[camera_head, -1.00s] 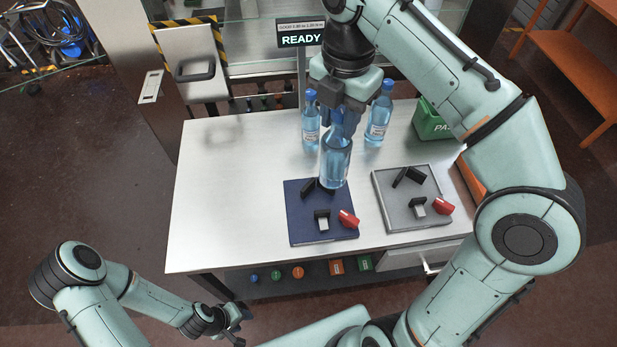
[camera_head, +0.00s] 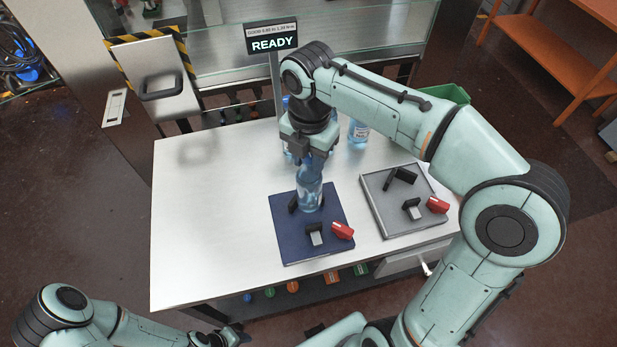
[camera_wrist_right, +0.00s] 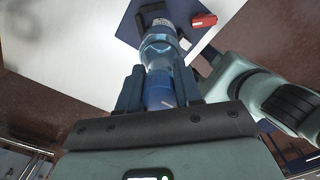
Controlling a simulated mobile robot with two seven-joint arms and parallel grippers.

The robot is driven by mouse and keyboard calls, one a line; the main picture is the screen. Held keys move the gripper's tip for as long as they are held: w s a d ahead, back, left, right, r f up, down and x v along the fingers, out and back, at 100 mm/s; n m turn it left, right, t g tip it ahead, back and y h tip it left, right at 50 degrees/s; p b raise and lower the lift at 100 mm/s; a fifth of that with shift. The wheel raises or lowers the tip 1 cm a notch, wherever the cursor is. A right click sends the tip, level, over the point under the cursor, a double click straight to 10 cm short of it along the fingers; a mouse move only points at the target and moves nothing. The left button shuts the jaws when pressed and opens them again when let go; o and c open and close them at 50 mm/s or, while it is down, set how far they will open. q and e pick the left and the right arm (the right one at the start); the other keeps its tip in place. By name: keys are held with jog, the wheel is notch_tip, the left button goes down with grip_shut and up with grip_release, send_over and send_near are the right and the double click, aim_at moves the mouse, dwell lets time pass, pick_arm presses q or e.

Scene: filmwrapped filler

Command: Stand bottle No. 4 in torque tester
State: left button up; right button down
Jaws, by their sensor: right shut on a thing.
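My right gripper (camera_head: 312,158) points down and is shut on the upper part of a clear blue bottle (camera_head: 310,190). The bottle is upright over the dark blue tester plate (camera_head: 290,240), its base between or close to the black jaws; I cannot tell whether it touches the plate. In the right wrist view the bottle (camera_wrist_right: 160,48) lies between the two fingers (camera_wrist_right: 158,90), its blue cap nearest me. Its number is not readable. My left gripper (camera_head: 228,336) is low at the bottom edge, partly cut off, away from the table.
A grey plate (camera_head: 385,218) with black jaws and a red knob (camera_head: 437,204) lies to the right. Another bottle (camera_head: 358,131) stands behind; one more is mostly hidden by my gripper. A READY sign (camera_head: 271,44) and green bin (camera_head: 446,93) stand behind. The table's left (camera_head: 205,225) is clear.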

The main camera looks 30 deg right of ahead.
aim_at(308, 174)
jog(key=shift+w+f, duration=0.2)
jog(key=shift+f, duration=0.7)
pick_arm(q)
jog(key=shift+s+f+b, duration=0.4)
jog(key=shift+f, duration=0.25)
pick_arm(e)
jog(key=shift+f, duration=2.1)
jog(key=shift+f, duration=0.2)
jog(key=c, duration=0.8)
grip_release()
pick_arm(q)
jog(key=shift+f, duration=0.1)
pick_arm(e)
jog(key=shift+o, duration=0.2)
jog(key=shift+r, duration=0.15)
